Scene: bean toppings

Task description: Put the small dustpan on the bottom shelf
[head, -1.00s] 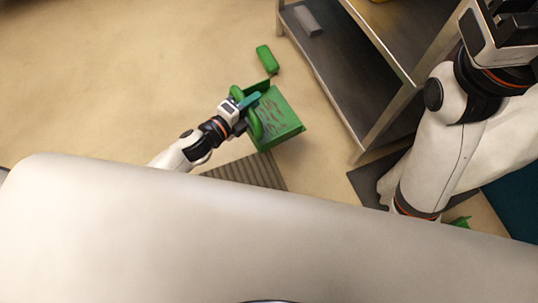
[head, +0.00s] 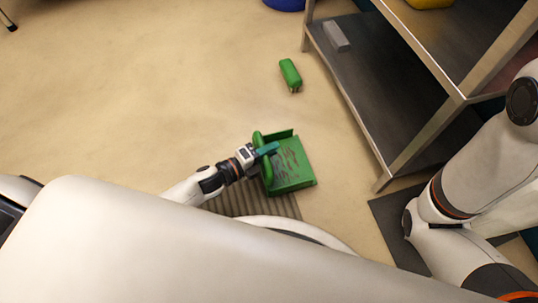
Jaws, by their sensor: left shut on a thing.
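The small green dustpan (head: 301,177) is low over or on the floor, left of the shelf unit; I cannot tell whether it touches the floor. Reddish-brown bits lie in its pan. My left gripper (head: 266,151) is shut on the dustpan at its handle side, with the teal fingers across the green handle. The bottom shelf (head: 385,95) is a dark flat surface in the metal rack to the right, apart from the dustpan. My right arm comes in at the right edge, but its gripper is out of the picture.
A green brush-like thing (head: 290,73) lies on the floor between dustpan and rack. A small grey block (head: 336,36) sits at the far end of the bottom shelf, whose middle is clear. A rack leg (head: 395,168) stands at the near corner. A yellow thing (head: 430,2) is higher up.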

